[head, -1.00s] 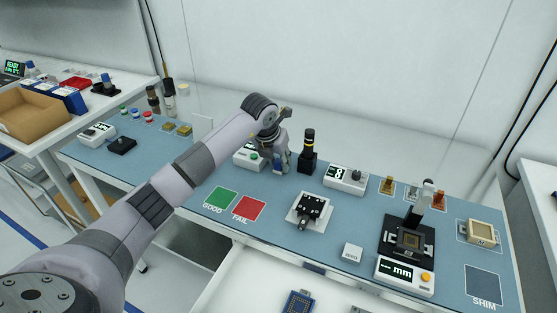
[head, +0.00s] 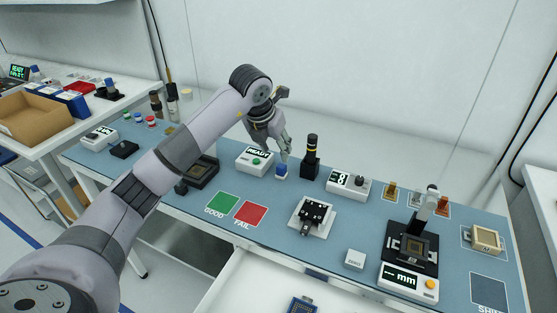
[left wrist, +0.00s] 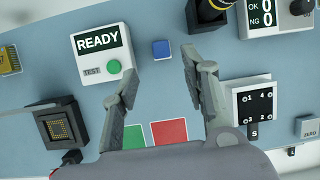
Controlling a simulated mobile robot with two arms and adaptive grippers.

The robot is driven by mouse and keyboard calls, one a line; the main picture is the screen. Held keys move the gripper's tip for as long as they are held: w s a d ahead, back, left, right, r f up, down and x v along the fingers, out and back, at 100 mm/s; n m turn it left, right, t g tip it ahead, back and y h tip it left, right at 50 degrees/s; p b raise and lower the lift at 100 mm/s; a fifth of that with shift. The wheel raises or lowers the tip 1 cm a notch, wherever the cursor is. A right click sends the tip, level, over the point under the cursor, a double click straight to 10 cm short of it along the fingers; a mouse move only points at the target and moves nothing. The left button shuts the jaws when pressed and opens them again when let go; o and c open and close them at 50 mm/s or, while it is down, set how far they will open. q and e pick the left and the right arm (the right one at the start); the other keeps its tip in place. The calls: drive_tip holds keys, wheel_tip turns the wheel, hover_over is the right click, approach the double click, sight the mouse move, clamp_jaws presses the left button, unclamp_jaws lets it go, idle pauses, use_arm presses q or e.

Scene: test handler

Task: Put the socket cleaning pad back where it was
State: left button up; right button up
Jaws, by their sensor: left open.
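The cleaning pad appears to be the small block with a blue top and white lower part (head: 281,171), standing upright on the blue mat just right of the READY tester. From above it shows as a blue square (left wrist: 161,49) in the left wrist view. My left gripper (head: 285,151) is open and empty, above the pad and apart from it. In the left wrist view its two fingers (left wrist: 168,73) are spread wide, with the pad beyond the gap between them. My right gripper is not in view.
The READY tester (head: 255,160) is left of the pad and a black cylinder on a base (head: 310,160) is close on its right. A counter box (head: 349,185) stands further right. The green GOOD (head: 222,203) and red FAIL (head: 251,214) squares are bare in front.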

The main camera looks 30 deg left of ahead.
use_arm(q)
drive_tip(key=shift+v, duration=1.55)
